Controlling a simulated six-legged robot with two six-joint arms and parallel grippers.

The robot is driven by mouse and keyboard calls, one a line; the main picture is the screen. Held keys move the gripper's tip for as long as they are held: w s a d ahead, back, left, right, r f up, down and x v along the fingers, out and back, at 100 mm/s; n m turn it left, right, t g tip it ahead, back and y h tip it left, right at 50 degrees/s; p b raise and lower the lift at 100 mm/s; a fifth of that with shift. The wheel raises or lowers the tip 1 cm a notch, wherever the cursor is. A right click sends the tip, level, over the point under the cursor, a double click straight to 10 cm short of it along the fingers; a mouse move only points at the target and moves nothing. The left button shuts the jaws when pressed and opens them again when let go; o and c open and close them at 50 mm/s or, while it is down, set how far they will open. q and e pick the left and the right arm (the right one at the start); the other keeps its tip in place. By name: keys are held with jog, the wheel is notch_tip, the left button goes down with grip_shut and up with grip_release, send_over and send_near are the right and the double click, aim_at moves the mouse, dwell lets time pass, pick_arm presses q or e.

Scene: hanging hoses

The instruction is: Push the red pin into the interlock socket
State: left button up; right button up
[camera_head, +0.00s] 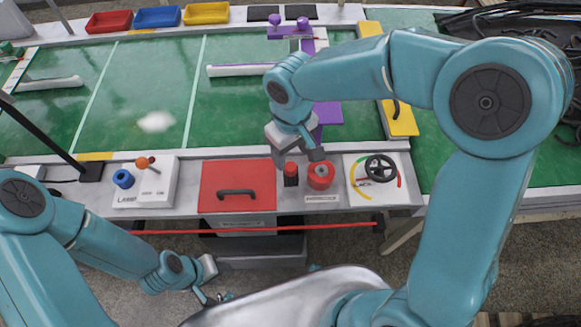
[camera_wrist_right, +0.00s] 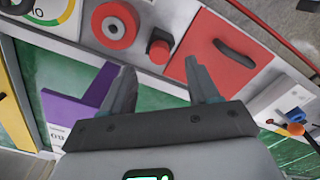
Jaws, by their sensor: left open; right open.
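The red pin (camera_head: 291,170), with a dark lower part, stands on the light panel just right of the red panel. It also shows in the right wrist view (camera_wrist_right: 160,47). The interlock socket (camera_head: 320,182), a red ring with a grey centre, is just right of the pin; it also shows in the wrist view (camera_wrist_right: 115,27). My right gripper (camera_head: 297,157) is open and empty beside the pin, its fingertips pointing toward it. In the wrist view the pin appears beyond the gap between the fingertips (camera_wrist_right: 158,67). My left gripper (camera_head: 209,296) is open and empty, low in front of the bench.
The red panel (camera_head: 237,174) has a dark handle. A lamp box (camera_head: 147,182) with a blue ring and orange knob is left. A dial panel (camera_head: 378,178) with a black wheel is right. A purple part (camera_head: 328,114) lies behind my right gripper. A red bar runs along the bench front.

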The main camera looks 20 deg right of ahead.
aim_at(291, 166)
jog(key=f, duration=0.5)
jog(key=shift+w+f, duration=0.1)
jog(key=shift+w, duration=0.15)
grip_shut()
pick_arm(q)
jog(key=shift+s, duration=0.1)
